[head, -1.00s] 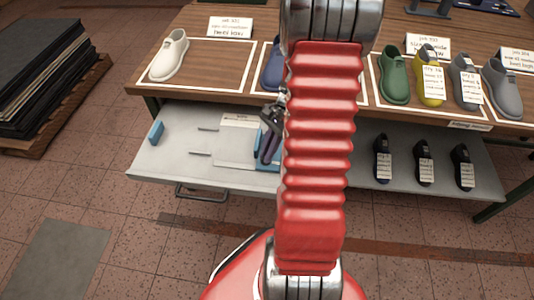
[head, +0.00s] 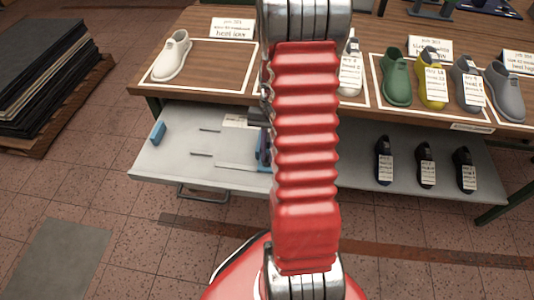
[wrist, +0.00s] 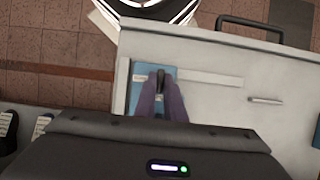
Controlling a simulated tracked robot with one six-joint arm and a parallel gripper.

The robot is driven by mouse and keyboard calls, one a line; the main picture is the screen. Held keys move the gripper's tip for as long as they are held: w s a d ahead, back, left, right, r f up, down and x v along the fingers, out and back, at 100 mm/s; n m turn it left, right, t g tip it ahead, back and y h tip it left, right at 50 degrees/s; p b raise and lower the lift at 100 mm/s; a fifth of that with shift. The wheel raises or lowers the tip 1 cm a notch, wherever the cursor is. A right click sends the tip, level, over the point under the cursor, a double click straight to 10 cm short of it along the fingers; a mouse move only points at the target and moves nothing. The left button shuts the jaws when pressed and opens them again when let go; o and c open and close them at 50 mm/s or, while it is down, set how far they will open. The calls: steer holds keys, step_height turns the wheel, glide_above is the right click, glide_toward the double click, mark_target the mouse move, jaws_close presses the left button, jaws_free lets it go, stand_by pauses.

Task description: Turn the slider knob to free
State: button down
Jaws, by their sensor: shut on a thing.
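The slider knob (wrist: 160,76) is a small dark piece on a blue block (wrist: 138,73) with a white label, seen in the wrist view. My gripper (wrist: 161,90) reaches down over the block, its two purple fingers shut on the knob, one on each side. The fingers hide much of the knob and the block's near part, so I cannot read the label or tell the setting. In the head view only a sliver of the blue block (head: 262,146) shows beside my red arm; the gripper is mostly hidden there.
The block is on a pale grey drawer or shelf (head: 165,160) under the wooden table (head: 212,66). A pale strip (wrist: 210,77) and a short slot (wrist: 265,100) lie beside it. Labelled shoes stand on the table; dark ones (head: 425,165) sit lower right.

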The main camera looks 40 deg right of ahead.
steer(key=shift+s+f, duration=0.1)
stand_by(0.4)
steer(key=c, duration=1.8)
jaws_free()
steer(key=shift+c, duration=0.2)
steer(key=v, duration=1.4)
steer(key=shift+a, duration=0.1)
steer(key=shift+f, duration=0.1)
